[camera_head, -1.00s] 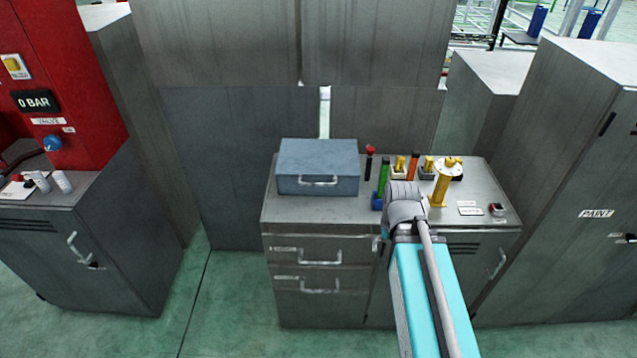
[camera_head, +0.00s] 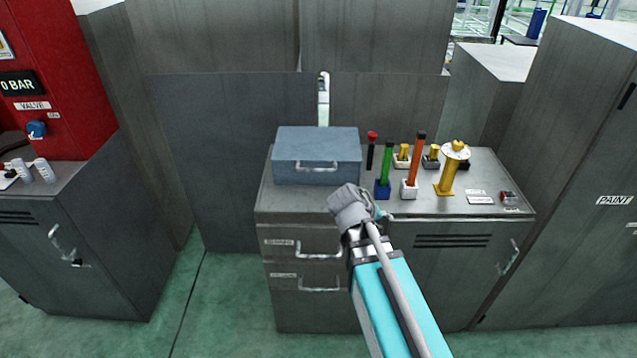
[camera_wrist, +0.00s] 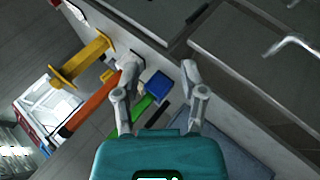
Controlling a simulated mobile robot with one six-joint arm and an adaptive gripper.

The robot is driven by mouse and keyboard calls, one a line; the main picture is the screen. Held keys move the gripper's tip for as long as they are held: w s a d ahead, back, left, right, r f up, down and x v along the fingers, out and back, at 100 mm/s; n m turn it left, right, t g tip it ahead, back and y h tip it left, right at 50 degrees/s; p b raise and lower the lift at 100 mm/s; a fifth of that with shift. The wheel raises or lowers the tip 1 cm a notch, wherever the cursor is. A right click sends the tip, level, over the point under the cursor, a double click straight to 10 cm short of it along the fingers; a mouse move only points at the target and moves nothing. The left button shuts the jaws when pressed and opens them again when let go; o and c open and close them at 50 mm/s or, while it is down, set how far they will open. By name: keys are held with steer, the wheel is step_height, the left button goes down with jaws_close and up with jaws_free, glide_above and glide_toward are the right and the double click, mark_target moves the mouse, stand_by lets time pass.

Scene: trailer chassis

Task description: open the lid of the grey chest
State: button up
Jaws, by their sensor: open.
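The grey chest (camera_head: 316,158) sits shut on the left part of the metal cabinet top, with a silver handle (camera_head: 318,166) on its front. My gripper is not clearly seen in the head view, where my arm's end hides it just in front of the chest's right corner. In the wrist view my gripper (camera_wrist: 158,84) is open and empty, its two fingers spread apart. The chest shows there as a blue-grey surface (camera_wrist: 245,160) at the lower right, beside my gripper and apart from it.
The cabinet top (camera_head: 300,203) also holds a green stick in a blue block (camera_head: 383,188), an orange stick in a white block (camera_head: 409,188), and a yellow post (camera_head: 449,175). Drawer handles (camera_head: 319,250) stick out below. A red valve panel (camera_head: 75,90) stands at left.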

steer(key=w+a+f+n+t+h+b, duration=0.15)
steer(key=w+a+n+t+b, duration=0.25)
steer(key=w+a+t+b, duration=0.4)
steer(key=n+t+b, duration=0.6)
steer(key=b, duration=0.2)
glide_toward(318, 170)
steer(key=s+a, duration=0.1)
steer(key=s, duration=0.2)
steer(key=shift+f+y, duration=0.2)
steer(key=shift+y, duration=0.25)
steer(key=p+x, duration=0.1)
steer(key=x, duration=0.5)
steer(key=p+x, duration=0.1)
steer(key=x, duration=0.6)
steer(key=shift+w+d+f+p, duration=0.15)
steer(key=shift+w+p, duration=0.2)
jaws_close()
